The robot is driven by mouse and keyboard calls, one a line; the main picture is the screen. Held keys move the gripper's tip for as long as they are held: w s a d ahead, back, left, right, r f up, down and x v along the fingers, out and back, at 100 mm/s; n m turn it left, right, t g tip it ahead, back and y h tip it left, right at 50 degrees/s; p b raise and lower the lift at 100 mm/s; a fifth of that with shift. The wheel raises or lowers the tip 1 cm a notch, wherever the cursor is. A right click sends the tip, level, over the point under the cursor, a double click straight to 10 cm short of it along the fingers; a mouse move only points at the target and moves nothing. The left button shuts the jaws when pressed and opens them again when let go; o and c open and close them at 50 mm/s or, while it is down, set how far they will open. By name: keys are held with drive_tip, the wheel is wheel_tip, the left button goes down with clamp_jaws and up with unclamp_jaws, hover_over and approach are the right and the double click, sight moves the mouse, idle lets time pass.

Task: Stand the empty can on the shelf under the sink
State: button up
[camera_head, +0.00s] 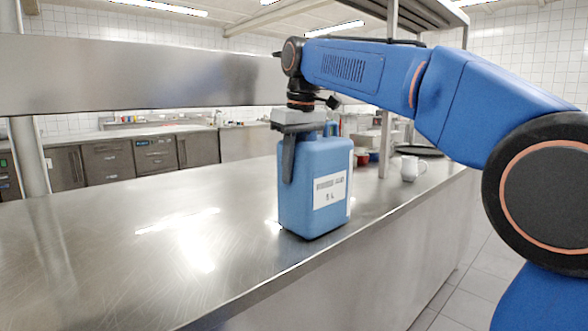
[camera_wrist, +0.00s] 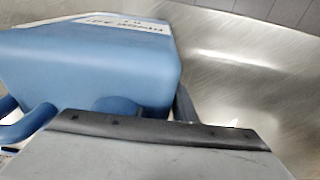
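The can is a blue jerrycan with a white label (camera_head: 316,205), upright on the steel counter (camera_head: 110,245) close to its front edge. My gripper (camera_head: 291,165) points down at the can's top, with one dark finger along its upper left side. The other finger is hidden, so I cannot tell whether the grip is closed on the can. In the wrist view the can's blue body (camera_wrist: 90,65) fills the upper left, with handle-like blue curves below it. One dark finger shows beside it. I cannot make out a sink or a shelf under one.
A white mug (camera_head: 409,169), red bowls (camera_head: 362,159) and a dark tray (camera_head: 420,151) stand behind the can to the right. A steel post (camera_head: 386,125) rises near them. A steel panel (camera_head: 120,75) hangs above the counter at left. The counter's left part is clear.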

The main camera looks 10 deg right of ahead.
drive_tip(key=shift+o, duration=0.9)
